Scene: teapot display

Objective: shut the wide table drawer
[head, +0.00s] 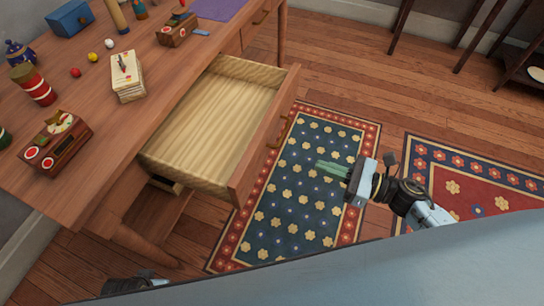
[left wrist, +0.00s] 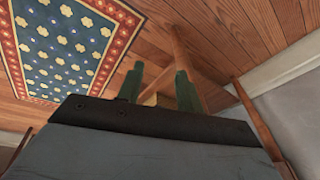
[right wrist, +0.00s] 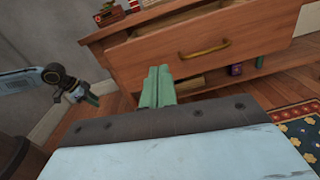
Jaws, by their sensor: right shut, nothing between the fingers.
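The wide table drawer (head: 215,125) stands pulled out of the wooden table (head: 60,185) in the head view. Its inside is bare pale wood. Its front panel with a brass handle (head: 277,132) faces right. My right gripper (head: 320,168) is shut and empty, in front of the drawer front and apart from it. In the right wrist view, its two fingers (right wrist: 157,86) are together, with the drawer front (right wrist: 265,28) and handle (right wrist: 204,51) beyond. My left gripper (left wrist: 158,88) is open, its fingers apart near a table leg. In the head view only a dark part of that arm shows at the bottom.
A wooden toy (head: 55,140), a stack of cards (head: 127,75), small balls and other toys stand on the tabletop. A blue patterned rug (head: 310,190) and a red one (head: 480,180) lie on the floor.

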